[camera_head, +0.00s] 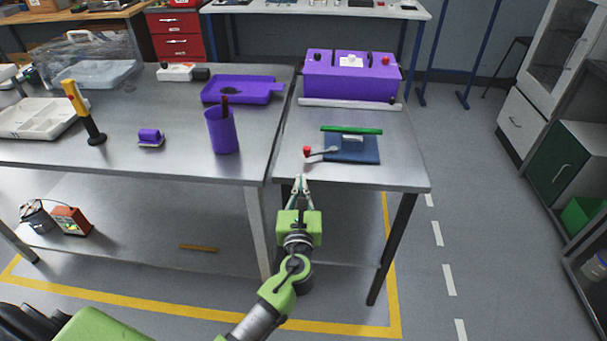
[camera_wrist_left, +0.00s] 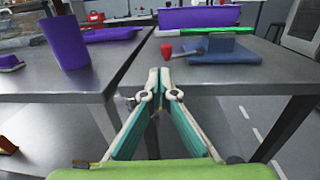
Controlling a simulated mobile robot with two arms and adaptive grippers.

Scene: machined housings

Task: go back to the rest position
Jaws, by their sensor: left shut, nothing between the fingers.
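My left gripper (camera_head: 299,186) is shut and empty, in front of the near edge of the right-hand metal table (camera_head: 400,176). In the left wrist view its fingertips (camera_wrist_left: 159,75) meet, with nothing between them, just short of the table edge. The arm reaches in from the bottom of the head view. My right gripper is not in view.
On the right-hand table are a blue block (camera_head: 358,154) with a green bar (camera_head: 351,129), a red-knobbed lever (camera_head: 307,151) and a purple housing (camera_head: 350,80). The left table holds a purple cup (camera_head: 222,132) and purple tray (camera_head: 240,90). Floor on the right is clear.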

